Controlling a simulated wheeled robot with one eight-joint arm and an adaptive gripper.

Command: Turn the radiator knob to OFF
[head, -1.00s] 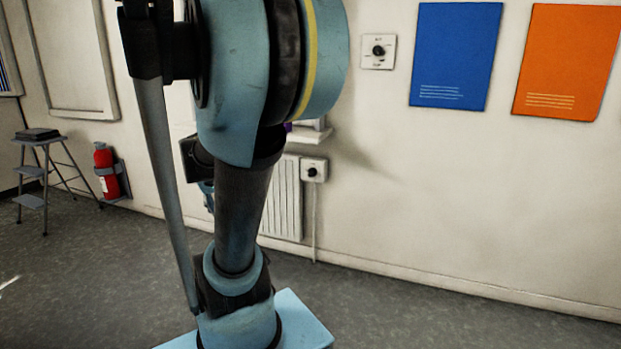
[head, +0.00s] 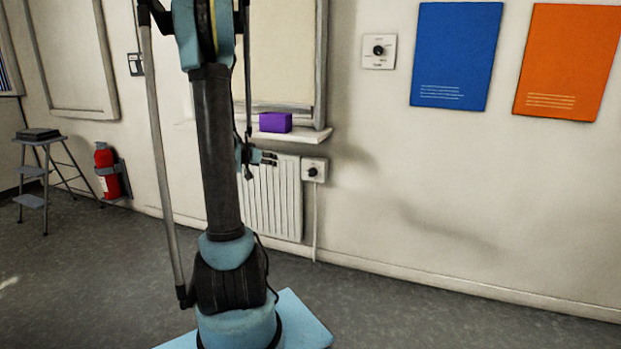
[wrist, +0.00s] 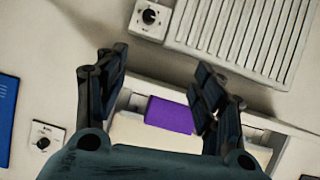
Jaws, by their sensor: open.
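The radiator knob (head: 312,171) is a dark round dial on a white square plate, just right of the white radiator (head: 285,208) and below the window sill. It also shows at the top of the wrist view (wrist: 149,16), where the picture is turned upside down. Its markings are too small to read. My gripper (head: 269,158) is in front of the radiator's upper part, left of the knob in the head view. In the wrist view my gripper (wrist: 163,65) is open and empty, with the knob beyond the fingertips and apart from them.
A similar dial (head: 378,51) is higher on the wall, left of the blue poster (head: 456,55). A purple box (head: 275,122) stands on the window sill (head: 310,136). A fire extinguisher (head: 106,172) and step stool (head: 40,165) are at left. Floor at right is clear.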

